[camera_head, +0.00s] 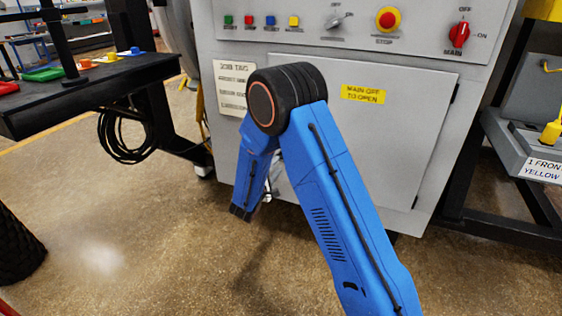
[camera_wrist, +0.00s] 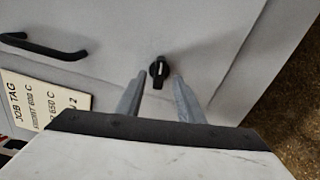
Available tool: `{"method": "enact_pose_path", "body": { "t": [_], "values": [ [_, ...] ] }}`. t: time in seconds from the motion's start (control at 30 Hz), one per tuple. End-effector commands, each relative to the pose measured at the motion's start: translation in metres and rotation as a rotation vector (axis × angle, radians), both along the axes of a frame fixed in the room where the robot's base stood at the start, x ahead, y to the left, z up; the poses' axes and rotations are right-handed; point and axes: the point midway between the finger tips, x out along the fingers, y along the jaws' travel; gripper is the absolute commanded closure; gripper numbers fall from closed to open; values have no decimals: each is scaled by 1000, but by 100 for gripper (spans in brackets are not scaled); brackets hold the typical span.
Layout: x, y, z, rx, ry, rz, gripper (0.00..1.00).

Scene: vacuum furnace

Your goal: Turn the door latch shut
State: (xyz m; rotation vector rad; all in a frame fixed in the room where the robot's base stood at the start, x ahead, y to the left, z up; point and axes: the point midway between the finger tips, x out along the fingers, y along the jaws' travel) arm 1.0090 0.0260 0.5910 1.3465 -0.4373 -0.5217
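The door latch (camera_wrist: 158,71) is a small black turn knob with a white mark, on a light grey panel. It lies roughly up and down in the wrist view. My gripper (camera_wrist: 158,79) is open, one grey finger to each side of the latch in that view. Nothing is held. I cannot tell whether the fingertips reach around the latch or stop short of it. The grey cabinet door (camera_head: 408,140) shows in the camera_head view. There my blue arm hides the latch and most of the gripper.
A black bar handle (camera_wrist: 45,46) and a job tag (camera_wrist: 45,100) are left of the latch. Above the door is a control panel (camera_head: 360,40) with buttons, a red stop button (camera_head: 388,19) and a red main switch (camera_head: 459,35). A dark table (camera_head: 90,85) stands left; open floor lies between.

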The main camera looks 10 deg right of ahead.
Motion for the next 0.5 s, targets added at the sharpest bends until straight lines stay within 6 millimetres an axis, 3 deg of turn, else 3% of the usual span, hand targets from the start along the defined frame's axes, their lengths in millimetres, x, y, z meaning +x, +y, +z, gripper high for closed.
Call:
{"method": "enact_pose_path", "body": {
  "t": [0.2, 0.5],
  "values": [
    [29, -21, 0, 1, -1, -1, 66],
    [47, -34, 0, 0, 0, 0, 66]
  ]
}}
